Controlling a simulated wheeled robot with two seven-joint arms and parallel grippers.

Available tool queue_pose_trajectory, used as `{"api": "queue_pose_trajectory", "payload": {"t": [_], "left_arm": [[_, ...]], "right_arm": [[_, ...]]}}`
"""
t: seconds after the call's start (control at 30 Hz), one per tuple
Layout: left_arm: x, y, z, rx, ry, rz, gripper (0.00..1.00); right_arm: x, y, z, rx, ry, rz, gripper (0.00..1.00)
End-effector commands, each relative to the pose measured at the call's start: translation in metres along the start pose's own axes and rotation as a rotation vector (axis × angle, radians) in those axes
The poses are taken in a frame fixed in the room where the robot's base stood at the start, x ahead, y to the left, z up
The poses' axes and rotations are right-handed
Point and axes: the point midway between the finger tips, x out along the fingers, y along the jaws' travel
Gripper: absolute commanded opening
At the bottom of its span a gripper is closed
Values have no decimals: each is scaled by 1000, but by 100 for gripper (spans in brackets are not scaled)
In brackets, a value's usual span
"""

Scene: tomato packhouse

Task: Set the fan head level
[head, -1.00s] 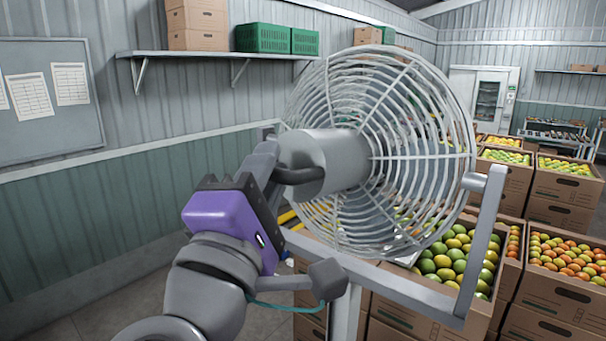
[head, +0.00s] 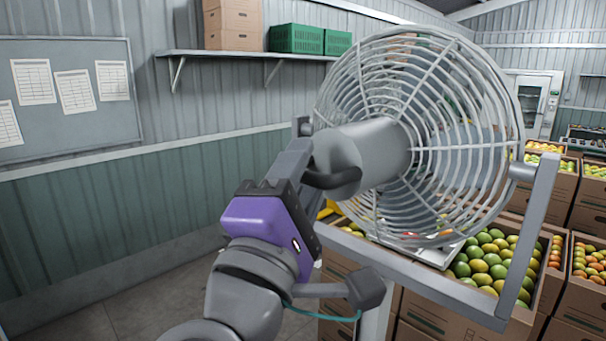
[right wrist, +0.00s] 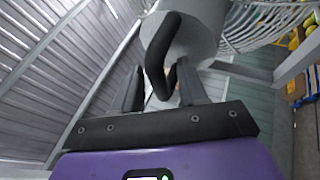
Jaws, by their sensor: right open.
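The fan head is a round wire cage (head: 470,140) with a grey cylindrical motor housing (head: 375,150), facing away from me. The housing's axis looks tilted a little upward away from me. A dark bent handle (head: 335,180) sticks out of the housing's back; it also shows in the right wrist view (right wrist: 157,50). A grey U-shaped yoke (head: 530,240) carries the head. My purple right gripper (head: 306,165) is at the handle. In the right wrist view its open fingers (right wrist: 160,66) stand on either side of the handle, with gaps visible. My left gripper is out of view.
Cartons of green and orange fruit (head: 485,260) stand behind and right of the fan. A wall shelf (head: 230,54) holds cartons and green crates (head: 297,39). A notice board (head: 70,90) hangs at left. The floor at lower left is clear.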

Motion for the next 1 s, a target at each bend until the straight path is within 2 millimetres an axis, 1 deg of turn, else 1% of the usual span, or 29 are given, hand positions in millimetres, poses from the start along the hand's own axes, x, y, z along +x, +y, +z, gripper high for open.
{"api": "queue_pose_trajectory", "payload": {"t": [0.07,0.17,0.43,0.5,0.6,0.73,1.0], "left_arm": [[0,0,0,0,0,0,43],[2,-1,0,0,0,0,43],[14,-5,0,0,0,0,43],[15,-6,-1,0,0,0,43],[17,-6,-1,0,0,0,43],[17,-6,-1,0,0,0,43],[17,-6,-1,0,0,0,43]], "right_arm": [[-1,0,0,1,0,0,42],[-8,0,0,1,2,1,42],[-52,-1,-1,1,3,1,42],[-62,-1,-1,1,3,1,42],[-71,-1,-1,1,2,0,42],[-76,0,0,0,1,0,42],[-75,-1,-2,-3,3,-2,42]]}}
